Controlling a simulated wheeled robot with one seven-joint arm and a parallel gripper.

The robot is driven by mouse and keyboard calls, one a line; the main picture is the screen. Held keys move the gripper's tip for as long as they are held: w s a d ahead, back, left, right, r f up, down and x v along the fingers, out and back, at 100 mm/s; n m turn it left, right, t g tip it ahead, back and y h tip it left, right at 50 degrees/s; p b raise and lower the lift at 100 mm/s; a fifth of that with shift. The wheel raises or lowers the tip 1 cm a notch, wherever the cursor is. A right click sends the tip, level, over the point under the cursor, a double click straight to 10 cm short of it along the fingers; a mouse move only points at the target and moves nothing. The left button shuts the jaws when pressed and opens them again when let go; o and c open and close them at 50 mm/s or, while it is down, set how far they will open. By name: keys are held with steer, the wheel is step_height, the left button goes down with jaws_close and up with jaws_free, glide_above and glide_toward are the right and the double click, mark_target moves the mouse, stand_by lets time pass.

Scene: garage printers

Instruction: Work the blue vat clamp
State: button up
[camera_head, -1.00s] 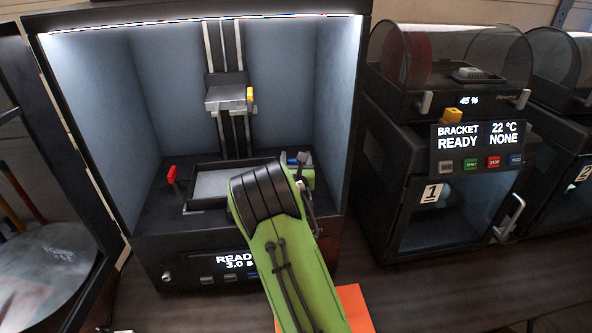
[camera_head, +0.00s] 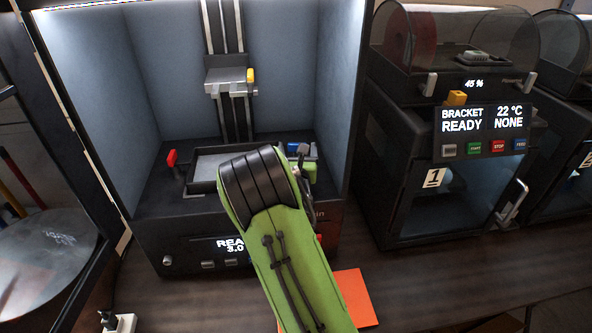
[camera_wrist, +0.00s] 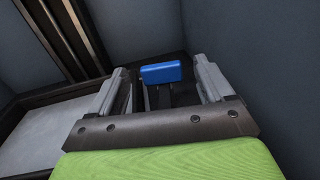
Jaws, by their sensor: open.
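The blue vat clamp (camera_wrist: 161,73) shows in the wrist view as a blue block, seen in the gap between the two fingers of my gripper (camera_wrist: 160,80). The fingers stand apart on either side of it; I cannot tell whether either touches it. In the head view the blue clamp (camera_head: 293,147) is at the right of the vat, partly hidden by my arm and gripper (camera_head: 303,160). The vat (camera_head: 204,187) is a dark-rimmed tray on the printer floor, and its right part is hidden behind my arm.
A red clamp (camera_head: 171,158) stands left of the vat. The build platform (camera_head: 228,78) with a yellow knob hangs above. The printer's side walls enclose the space, with the right wall (camera_head: 340,90) close to my gripper. Another printer (camera_head: 440,180) stands to the right.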

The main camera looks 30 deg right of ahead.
steer(key=b+v, duration=0.4)
steer(key=v, duration=0.8)
steer(key=shift+b, duration=0.4)
